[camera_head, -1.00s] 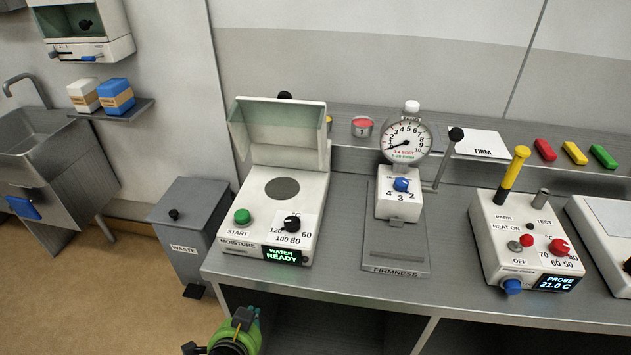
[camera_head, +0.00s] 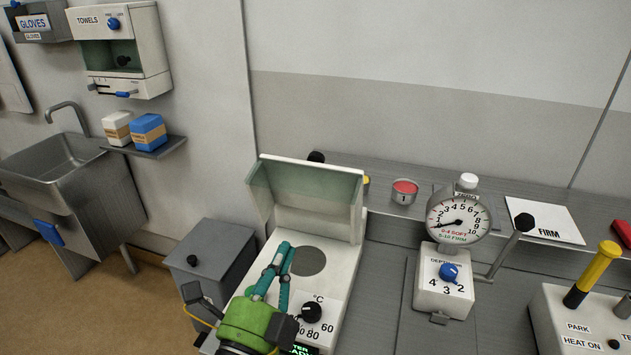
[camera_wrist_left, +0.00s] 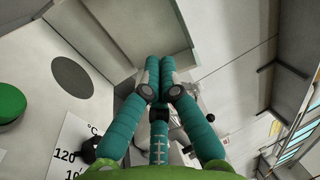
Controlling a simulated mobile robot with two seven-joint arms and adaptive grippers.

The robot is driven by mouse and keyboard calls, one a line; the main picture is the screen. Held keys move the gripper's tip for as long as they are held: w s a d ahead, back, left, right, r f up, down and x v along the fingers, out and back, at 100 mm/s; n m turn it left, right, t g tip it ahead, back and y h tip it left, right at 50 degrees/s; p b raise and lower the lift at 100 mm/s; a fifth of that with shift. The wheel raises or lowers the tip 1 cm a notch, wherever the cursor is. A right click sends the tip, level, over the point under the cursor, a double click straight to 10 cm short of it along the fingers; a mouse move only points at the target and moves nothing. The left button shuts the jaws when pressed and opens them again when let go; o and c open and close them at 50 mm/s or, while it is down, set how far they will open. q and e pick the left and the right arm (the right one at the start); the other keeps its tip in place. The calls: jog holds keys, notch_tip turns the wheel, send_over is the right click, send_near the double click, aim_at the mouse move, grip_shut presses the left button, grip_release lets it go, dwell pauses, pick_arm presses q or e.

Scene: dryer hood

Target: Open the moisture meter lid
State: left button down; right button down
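The moisture meter (camera_head: 342,275) is a white box on the bench, with a dark round disc (camera_head: 310,261) on top. Its lid (camera_head: 308,193), a white frame with a greenish clear panel, stands raised at the back. My left gripper (camera_head: 287,250), green with teal fingers, is over the meter's front left, before the lid. In the left wrist view its fingertips (camera_wrist_left: 160,66) meet with nothing seen between them, and the disc (camera_wrist_left: 72,78) lies to their left. The green start button (camera_wrist_left: 8,103) shows there but is hidden in the head view. My right gripper is out of view.
A black temperature knob (camera_head: 312,313) is right of my gripper. The firmness gauge (camera_head: 459,217) stands farther right, with a black-knobbed lever (camera_head: 510,245). A grey waste bin (camera_head: 207,262) is left of the meter. A red-topped tin (camera_head: 404,191) sits behind.

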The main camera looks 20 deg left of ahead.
aim_at(311, 193)
pick_arm(q)
jog(key=p+x, duration=0.1)
jog(key=x, duration=1.2)
jog(key=shift+r, duration=0.1)
jog(key=w+p, duration=0.1)
jog(key=p, duration=0.2)
jog(key=w+r+g+p, duration=0.1)
jog(key=p, duration=0.2)
jog(key=shift+w+r, duration=0.2)
jog(key=shift+r, duration=0.05)
jog(key=shift+f, duration=0.1)
